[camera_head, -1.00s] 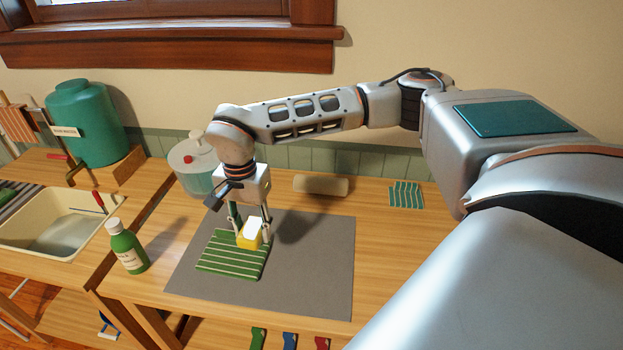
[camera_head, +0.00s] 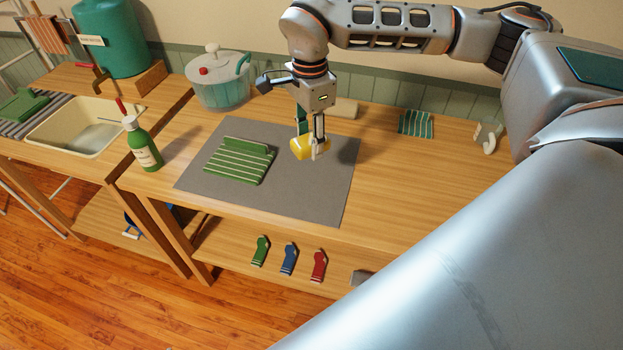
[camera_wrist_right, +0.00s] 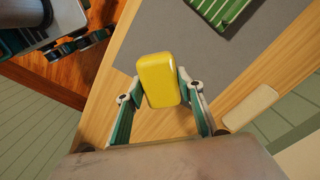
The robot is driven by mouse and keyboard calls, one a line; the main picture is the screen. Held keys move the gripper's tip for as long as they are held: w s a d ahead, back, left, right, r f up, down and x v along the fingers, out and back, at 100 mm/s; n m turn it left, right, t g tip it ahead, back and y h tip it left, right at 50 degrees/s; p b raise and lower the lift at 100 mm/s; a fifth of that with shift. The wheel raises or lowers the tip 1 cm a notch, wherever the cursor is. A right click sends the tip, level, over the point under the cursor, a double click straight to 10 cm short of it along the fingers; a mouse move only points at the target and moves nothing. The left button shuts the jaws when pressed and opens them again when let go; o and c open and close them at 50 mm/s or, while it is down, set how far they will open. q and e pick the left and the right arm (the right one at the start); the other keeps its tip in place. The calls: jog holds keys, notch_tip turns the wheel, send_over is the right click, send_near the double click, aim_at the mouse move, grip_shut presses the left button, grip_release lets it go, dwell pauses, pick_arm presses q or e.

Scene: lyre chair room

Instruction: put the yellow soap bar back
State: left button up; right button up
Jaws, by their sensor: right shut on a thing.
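The yellow soap bar (camera_head: 303,150) is held by my right gripper (camera_head: 312,148) above the right part of the grey mat. In the right wrist view the soap bar (camera_wrist_right: 158,80) sits between both fingers of my right gripper (camera_wrist_right: 160,95), which is shut on it. A green, white-striped tray (camera_head: 238,165) lies on the mat to the left of the soap, with nothing on it. The soap appears apart from the tray.
The grey mat (camera_head: 290,205) lies on the wooden table. A green bottle (camera_head: 145,150) stands at the left, and a lidded clear bowl (camera_head: 222,85) behind. A pale block (camera_head: 345,108), a striped cloth (camera_head: 416,122) and a white hook-shaped item (camera_head: 488,137) are at the back. The table's right part is clear.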

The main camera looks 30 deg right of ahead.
send_over(310, 188)
notch_tip(310, 188, down, 9)
jog(key=shift+f, duration=0.1)
pick_arm(q)
jog(key=shift+s+f, duration=0.25)
jog(key=shift+s, duration=0.1)
pick_arm(e)
jog(key=shift+f, duration=2.15)
jog(key=shift+s+f, duration=0.1)
jog(key=shift+f, duration=0.05)
jog(key=o, duration=1.1)
pick_arm(q)
jog(key=shift+f, duration=0.1)
pick_arm(e)
jog(key=shift+r, duration=0.4)
notch_tip(310, 188, up, 12)
jog(key=shift+f, duration=0.25)
